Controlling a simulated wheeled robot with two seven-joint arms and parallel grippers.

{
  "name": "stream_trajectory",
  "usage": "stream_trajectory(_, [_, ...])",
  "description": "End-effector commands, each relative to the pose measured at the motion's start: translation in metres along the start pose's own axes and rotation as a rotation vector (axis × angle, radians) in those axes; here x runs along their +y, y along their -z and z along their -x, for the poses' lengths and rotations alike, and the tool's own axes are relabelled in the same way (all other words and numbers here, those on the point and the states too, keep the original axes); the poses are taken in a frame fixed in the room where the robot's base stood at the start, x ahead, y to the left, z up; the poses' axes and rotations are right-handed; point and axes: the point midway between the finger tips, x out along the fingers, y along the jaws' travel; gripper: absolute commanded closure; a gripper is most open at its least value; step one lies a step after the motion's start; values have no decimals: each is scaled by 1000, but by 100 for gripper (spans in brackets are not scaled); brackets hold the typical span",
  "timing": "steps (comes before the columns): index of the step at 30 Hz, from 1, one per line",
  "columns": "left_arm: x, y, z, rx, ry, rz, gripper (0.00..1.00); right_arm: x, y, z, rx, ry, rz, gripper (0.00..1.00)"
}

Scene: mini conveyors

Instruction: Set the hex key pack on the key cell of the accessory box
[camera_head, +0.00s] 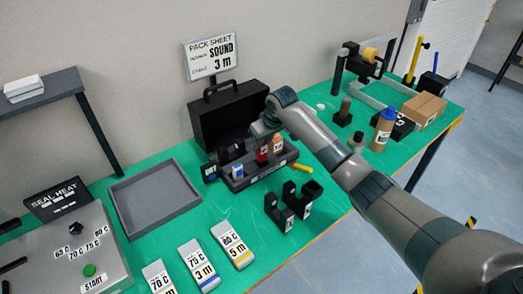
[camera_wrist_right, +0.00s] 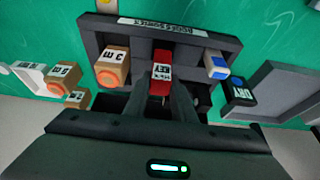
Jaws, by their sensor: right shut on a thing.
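My right gripper (camera_head: 262,135) is over the dark accessory box (camera_head: 238,186), with its fingers pointing down. In the wrist view the gripper (camera_wrist_right: 162,88) is shut on a small red pack (camera_wrist_right: 162,60) with a white label, which I take as the hex key pack. The red pack (camera_head: 262,156) is at the middle of the box, between an orange-topped item (camera_head: 277,145) and a blue-and-white item (camera_head: 238,170). I cannot tell whether it rests on the cell floor. The box (camera_wrist_right: 90,32) carries a white label strip. My left gripper is not in view.
A black case (camera_head: 228,105) stands behind the box. A grey tray (camera_head: 155,205) lies to the left. Black holders (camera_head: 280,212) stand in front, and several labelled cards (camera_head: 232,245) lie near the front edge. A blue-capped bottle (camera_head: 383,130) stands to the right.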

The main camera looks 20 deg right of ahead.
Motion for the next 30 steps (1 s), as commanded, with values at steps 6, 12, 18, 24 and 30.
stream_trajectory(6, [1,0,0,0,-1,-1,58,0,0,-1,0,-1,0,100])
stream_trajectory(12, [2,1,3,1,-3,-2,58,0,-1,-4,-1,0,-1,100])
stream_trajectory(18, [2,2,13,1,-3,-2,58,-1,-10,-24,-2,1,-1,100])
stream_trajectory(24, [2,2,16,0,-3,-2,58,-1,-15,-37,1,0,-1,100])
stream_trajectory(30, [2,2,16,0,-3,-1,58,0,-15,-38,1,0,0,100])
